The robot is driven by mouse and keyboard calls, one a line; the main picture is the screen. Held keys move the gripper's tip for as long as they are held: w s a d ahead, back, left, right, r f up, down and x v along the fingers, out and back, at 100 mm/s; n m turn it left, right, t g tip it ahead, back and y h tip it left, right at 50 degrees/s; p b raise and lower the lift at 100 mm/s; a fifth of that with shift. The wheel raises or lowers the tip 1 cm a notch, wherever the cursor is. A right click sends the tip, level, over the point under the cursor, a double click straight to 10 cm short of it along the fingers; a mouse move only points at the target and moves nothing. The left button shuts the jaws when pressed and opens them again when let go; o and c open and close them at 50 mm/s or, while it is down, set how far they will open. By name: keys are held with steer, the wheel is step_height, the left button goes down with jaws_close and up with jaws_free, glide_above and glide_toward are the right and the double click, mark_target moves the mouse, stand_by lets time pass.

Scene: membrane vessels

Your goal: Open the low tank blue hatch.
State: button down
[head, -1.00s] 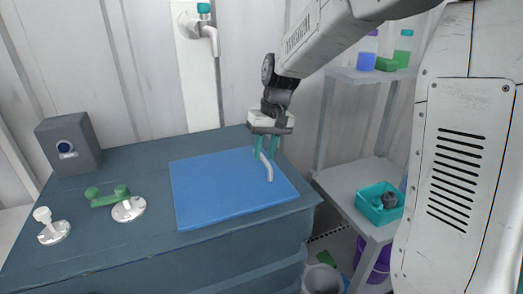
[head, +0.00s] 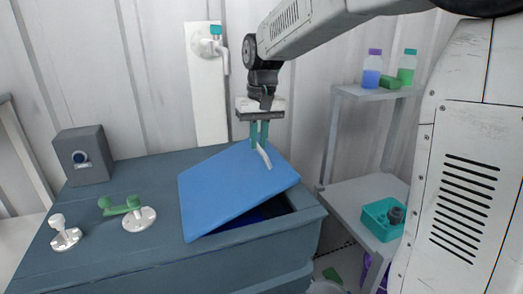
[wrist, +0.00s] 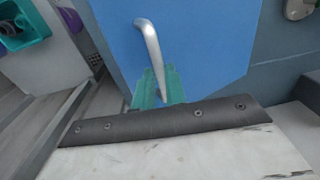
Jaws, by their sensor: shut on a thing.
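The blue hatch (head: 225,188) on top of the low dark blue-grey tank (head: 140,245) is tilted up, with a dark gap under its front right edge. Its pale curved handle (head: 264,157) stands near the right side of the hatch. My gripper (head: 259,139) is shut on the handle with its teal fingers. The wrist view shows the handle (wrist: 150,45) rising from the blue panel (wrist: 205,40), with the teal fingertips (wrist: 158,88) at its end.
A wall tap (head: 218,50) is behind. A shelf (head: 365,185) at right holds bottles and a teal bin (head: 383,218).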

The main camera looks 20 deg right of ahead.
steer(key=shift+a+r, duration=0.2)
steer(key=shift+a, duration=0.4)
steer(key=c, duration=1.8)
jaws_free()
steer(key=shift+f, duration=0.1)
steer(key=o, duration=0.3)
steer(key=shift+a, duration=0.3)
steer(key=shift+o, duration=0.2)
steer(key=shift+d, duration=0.2)
steer(key=shift+d, duration=0.1)
steer(key=shift+r, duration=0.2)
